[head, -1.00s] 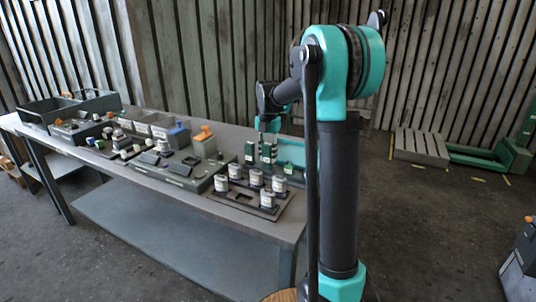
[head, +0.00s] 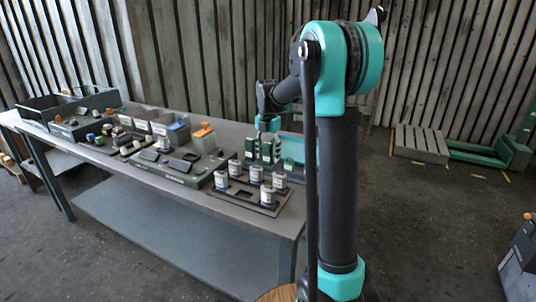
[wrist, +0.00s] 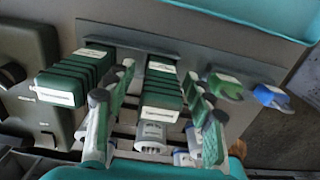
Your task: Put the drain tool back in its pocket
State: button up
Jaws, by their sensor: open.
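My gripper (wrist: 160,74) is open. Its two fingers stand on either side of the middle green ribbed block (wrist: 163,90), which has a white label; I cannot tell whether they touch it. A second green ribbed block (wrist: 75,80) stands to the left of the fingers. To the right, a green-handled piece (wrist: 225,86) and a blue piece (wrist: 270,96) sit at a grey rack (wrist: 185,53). I cannot tell which piece is the drain tool, and no empty pocket shows clearly. In the head view my gripper (head: 267,124) is low over the green blocks (head: 252,150).
White-labelled jars (head: 255,175) stand in a dark tray (head: 240,193) in front of the green blocks. Open bins (head: 70,105) fill the table's far left. White cylinders (wrist: 152,135) show below the middle block.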

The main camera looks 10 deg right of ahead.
notch_tip(320, 180, up, 12)
dwell(0.6)
